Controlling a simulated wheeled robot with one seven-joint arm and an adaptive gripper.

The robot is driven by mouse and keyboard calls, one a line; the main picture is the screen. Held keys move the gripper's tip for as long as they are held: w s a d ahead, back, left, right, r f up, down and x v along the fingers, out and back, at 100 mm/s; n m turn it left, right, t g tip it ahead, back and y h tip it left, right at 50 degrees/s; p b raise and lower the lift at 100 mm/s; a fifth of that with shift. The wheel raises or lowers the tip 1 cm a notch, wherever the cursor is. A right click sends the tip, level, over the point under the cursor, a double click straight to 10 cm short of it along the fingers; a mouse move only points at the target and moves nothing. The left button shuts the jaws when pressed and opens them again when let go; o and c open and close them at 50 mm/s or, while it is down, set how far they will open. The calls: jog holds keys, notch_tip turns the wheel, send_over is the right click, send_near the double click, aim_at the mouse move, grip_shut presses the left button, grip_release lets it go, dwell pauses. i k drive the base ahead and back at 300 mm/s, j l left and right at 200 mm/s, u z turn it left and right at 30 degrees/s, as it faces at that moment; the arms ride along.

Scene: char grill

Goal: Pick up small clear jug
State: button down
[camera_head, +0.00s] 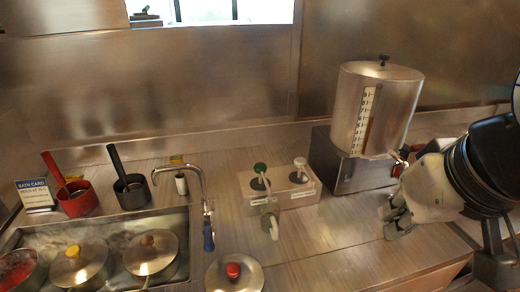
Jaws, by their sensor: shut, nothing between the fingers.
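My gripper (391,221) is at the right, in front of the large metal urn (384,108) and above the counter. Its pale body points down and to the left, and its dark grey fingers are shut with nothing between them. My arm hides part of the counter at the far right.
A pump dispenser box (296,198) stands mid-counter, left of my gripper. A tap (205,200) rises beside a sink well with lidded pots (151,254). A red pot (77,200) and black pot (131,193) stand behind it. Counter (335,240) left of my gripper is clear.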

aim_at(270, 209)
jog(key=j+z, duration=0.15)
jog(key=j, duration=0.3)
jog(key=k+j+z, duration=0.15)
jog(key=j, duration=0.25)
jog(key=k+j+z, duration=0.2)
jog(key=j, duration=0.25)
jog(key=j+z, duration=0.15)
jog(key=j, duration=0.25)
jog(key=k+j+z, duration=0.15)
jog(key=j, duration=0.25)
jog(key=k+j+z, duration=0.3)
jog(key=k+j, duration=0.15)
jog(key=j, duration=0.25)
